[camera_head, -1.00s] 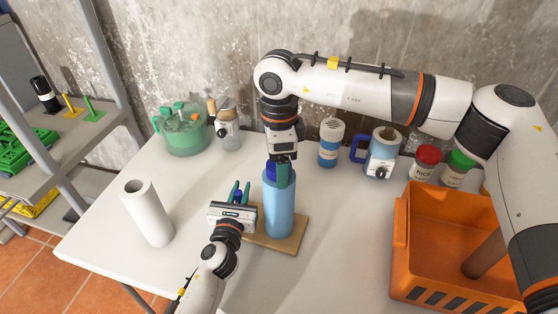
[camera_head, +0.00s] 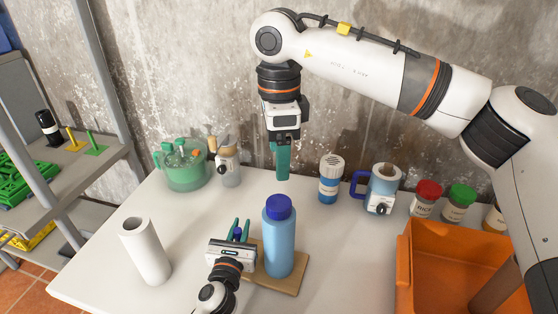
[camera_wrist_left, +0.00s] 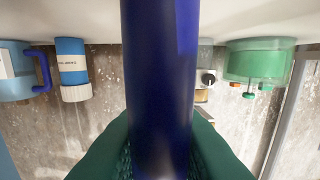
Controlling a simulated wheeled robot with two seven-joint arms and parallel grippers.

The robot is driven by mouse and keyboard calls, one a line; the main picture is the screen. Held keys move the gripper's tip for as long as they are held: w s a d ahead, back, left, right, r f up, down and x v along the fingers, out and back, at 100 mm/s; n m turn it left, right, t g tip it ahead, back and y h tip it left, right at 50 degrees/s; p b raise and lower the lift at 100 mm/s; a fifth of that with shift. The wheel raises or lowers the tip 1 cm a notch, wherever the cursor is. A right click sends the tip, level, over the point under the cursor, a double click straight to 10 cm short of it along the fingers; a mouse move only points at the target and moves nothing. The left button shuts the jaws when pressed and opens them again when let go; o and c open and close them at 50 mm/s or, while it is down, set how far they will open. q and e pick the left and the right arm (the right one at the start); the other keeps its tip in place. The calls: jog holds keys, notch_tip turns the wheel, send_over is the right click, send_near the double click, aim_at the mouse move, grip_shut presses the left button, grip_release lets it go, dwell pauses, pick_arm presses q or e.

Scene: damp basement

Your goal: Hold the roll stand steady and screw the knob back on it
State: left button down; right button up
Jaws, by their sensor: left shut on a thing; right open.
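The roll stand (camera_head: 280,245) is a thick light blue upright column on a wooden base (camera_head: 287,286). The dark blue knob (camera_head: 278,207) sits on top of the column, looking level. My left gripper (camera_head: 240,228) is left of the column, its green fingers shut on a thin dark blue post over the base. This post (camera_wrist_left: 160,90) fills the middle of the left wrist view. Where it meets the base is hidden. My right gripper (camera_head: 283,174) hangs above and behind the knob, apart from it, open and empty; its fingers overlap in this view.
A white paper roll (camera_head: 144,250) stands at left. Behind are a green pot (camera_head: 186,168), a white-capped blue bottle (camera_head: 329,181), a blue-handled mug (camera_head: 381,188) and jars (camera_head: 426,200). An orange crate (camera_head: 430,260) blocks the right side. Clear table lies between stand and crate.

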pick_arm(q)
jog(key=c, duration=1.2)
grip_release()
jog(key=shift+s, duration=0.1)
jog(key=v, duration=1.2)
jog(key=shift+b, duration=0.4)
